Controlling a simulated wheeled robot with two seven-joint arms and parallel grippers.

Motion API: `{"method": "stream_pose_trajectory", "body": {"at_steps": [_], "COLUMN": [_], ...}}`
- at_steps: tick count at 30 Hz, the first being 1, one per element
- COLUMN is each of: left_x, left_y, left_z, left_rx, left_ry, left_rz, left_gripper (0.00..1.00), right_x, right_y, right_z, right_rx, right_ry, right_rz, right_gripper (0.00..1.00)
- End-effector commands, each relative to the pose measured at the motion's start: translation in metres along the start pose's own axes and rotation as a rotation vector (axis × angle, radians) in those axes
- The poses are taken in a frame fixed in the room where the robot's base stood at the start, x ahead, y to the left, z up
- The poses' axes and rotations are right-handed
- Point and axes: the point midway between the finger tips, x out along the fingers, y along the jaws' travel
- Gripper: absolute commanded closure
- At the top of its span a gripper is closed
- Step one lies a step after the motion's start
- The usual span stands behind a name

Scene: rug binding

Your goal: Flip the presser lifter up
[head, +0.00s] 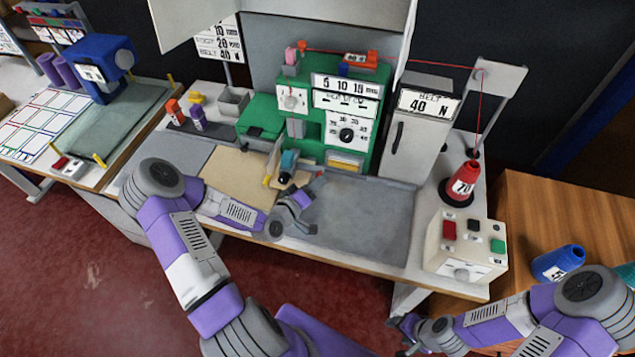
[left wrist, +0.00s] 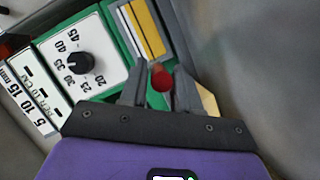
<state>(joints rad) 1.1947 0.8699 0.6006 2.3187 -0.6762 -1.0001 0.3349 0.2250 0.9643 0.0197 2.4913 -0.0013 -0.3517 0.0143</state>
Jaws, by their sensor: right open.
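The presser lifter appears to be the small red-tipped lever (head: 320,173) at the front of the green machine (head: 378,100). Its red tip (left wrist: 160,77) shows in the left wrist view, in the gap between my left fingers. The lever's lower part is hidden. My right gripper (head: 402,335) is open and empty, low in front of the table.
A grey bed (head: 365,225) lies clear to the right of my left gripper. A tan board (head: 235,175) lies to its left. A control box (head: 467,245) with red and green buttons, a red cone (head: 463,182) and a grey tension unit (head: 420,130) stand at the right.

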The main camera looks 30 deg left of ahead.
Motion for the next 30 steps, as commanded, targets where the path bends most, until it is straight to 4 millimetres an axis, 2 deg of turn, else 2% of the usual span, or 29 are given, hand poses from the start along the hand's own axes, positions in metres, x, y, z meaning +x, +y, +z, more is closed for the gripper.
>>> {"method": "stream_pose_trajectory", "body": {"at_steps": [4,13,19,20,30], "left_x": [0.0129,0.0157,0.0155,0.0155,0.014], "left_y": [-0.0004,-0.0001,-0.0001,-0.0001,0.0059], "left_z": [0.0009,0.0002,0.0003,0.0003,-0.0032], "left_rx": [-0.001,-0.001,-0.001,-0.001,0.0], "left_ry": [-0.001,-0.001,-0.001,-0.001,-0.001], "left_rz": [0.0,-0.001,-0.001,-0.001,-0.001], "left_gripper": [0.69,0.69,0.98,1.0,1.0], "right_x": [0.0022,0.0021,0.0021,0.0021,-0.0026], "right_y": [0.0008,0.0007,0.0007,0.0007,-0.0011], "right_z": [-0.0004,-0.0004,-0.0004,-0.0004,-0.0002], "right_rx": [0.0,0.0,0.0,0.0,0.0], "right_ry": [0.001,0.001,0.001,0.001,0.001], "right_rz": [0.0,0.0,0.0,0.0,0.0], "right_gripper": [0.41,0.41,0.41,0.41,0.41]}}
